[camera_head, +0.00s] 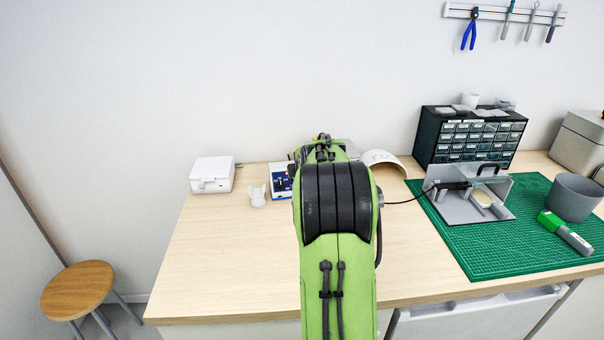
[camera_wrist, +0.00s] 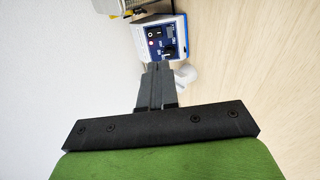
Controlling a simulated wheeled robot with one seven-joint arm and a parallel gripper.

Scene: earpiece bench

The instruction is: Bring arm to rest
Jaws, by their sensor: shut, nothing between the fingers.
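My green and black arm (camera_head: 337,240) reaches over the wooden bench from the front, and it hides my gripper in the head view. In the wrist view my gripper (camera_wrist: 158,68) is shut, its two dark fingers together with nothing between them. The fingers point toward a blue and white device (camera_wrist: 160,40) with knobs and a small display. The device also shows in the head view (camera_head: 281,182), partly behind my arm. I cannot tell how far the fingertips are from it.
A white box (camera_head: 212,174) and a small white stand (camera_head: 257,196) are left of my arm. On the right are a green mat (camera_head: 500,254), a grey cup (camera_head: 573,197), a drawer cabinet (camera_head: 428,140) and a soldering-type tool in a grey holder (camera_head: 497,211). The bench's front left (camera_head: 230,270) is clear. A stool (camera_head: 78,289) stands left.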

